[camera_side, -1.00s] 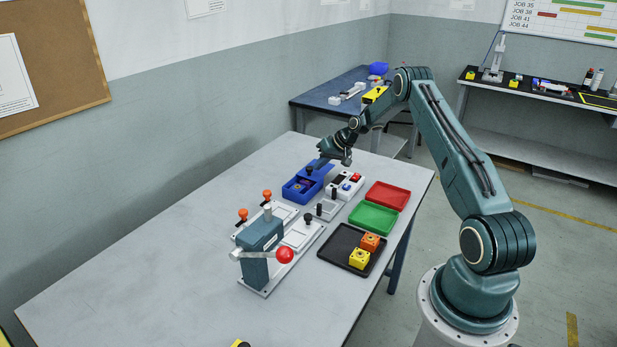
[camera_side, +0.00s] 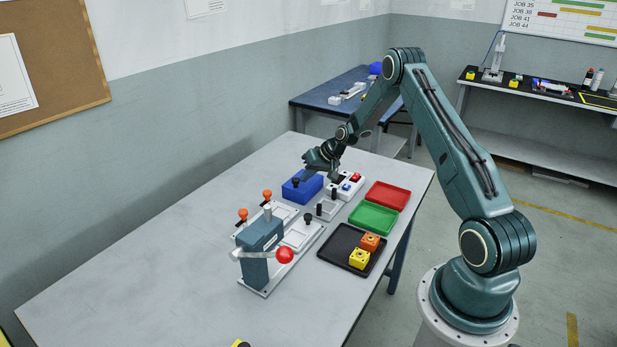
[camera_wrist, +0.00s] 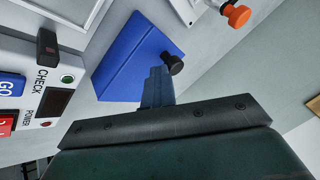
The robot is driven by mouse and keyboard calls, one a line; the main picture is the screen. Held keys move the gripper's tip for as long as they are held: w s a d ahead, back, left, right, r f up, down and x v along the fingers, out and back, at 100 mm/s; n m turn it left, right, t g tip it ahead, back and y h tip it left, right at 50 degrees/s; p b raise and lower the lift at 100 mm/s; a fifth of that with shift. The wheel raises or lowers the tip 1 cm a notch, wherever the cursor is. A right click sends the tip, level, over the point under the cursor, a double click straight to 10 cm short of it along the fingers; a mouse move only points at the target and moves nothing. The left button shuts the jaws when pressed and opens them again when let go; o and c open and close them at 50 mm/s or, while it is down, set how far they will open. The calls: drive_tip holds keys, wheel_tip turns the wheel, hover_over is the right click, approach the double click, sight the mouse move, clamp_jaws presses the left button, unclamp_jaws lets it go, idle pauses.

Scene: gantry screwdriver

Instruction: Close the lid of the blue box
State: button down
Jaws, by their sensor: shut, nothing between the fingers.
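The blue box (camera_side: 303,190) stands on the grey table, and its lid is down over it. The box also shows in the wrist view (camera_wrist: 128,62), where the lid's flat blue top and black knob (camera_wrist: 172,63) are visible. My gripper (camera_side: 298,180) is directly over the box, close to the knob. In the wrist view my shut fingers (camera_wrist: 157,85) point at the lid beside the knob and hold nothing. I cannot tell whether the fingertips touch the lid.
A white button panel (camera_side: 346,185) stands right of the box. Red (camera_side: 388,195) and green (camera_side: 373,218) trays and a black tray (camera_side: 338,257) with orange and yellow blocks lie along the right edge. A fixture with a red-knobbed lever (camera_side: 262,250) stands in front. The table's left side is clear.

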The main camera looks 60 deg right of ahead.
sight(308, 183)
drive_tip(key=shift+a+f, duration=0.1)
drive_tip(key=shift+a, duration=0.05)
drive_tip(key=shift+s+d, duration=0.3)
drive_tip(key=shift+d, duration=0.05)
drive_tip(key=s+d, duration=0.2)
drive_tip(key=shift+d, duration=0.35)
drive_tip(key=v, duration=1)
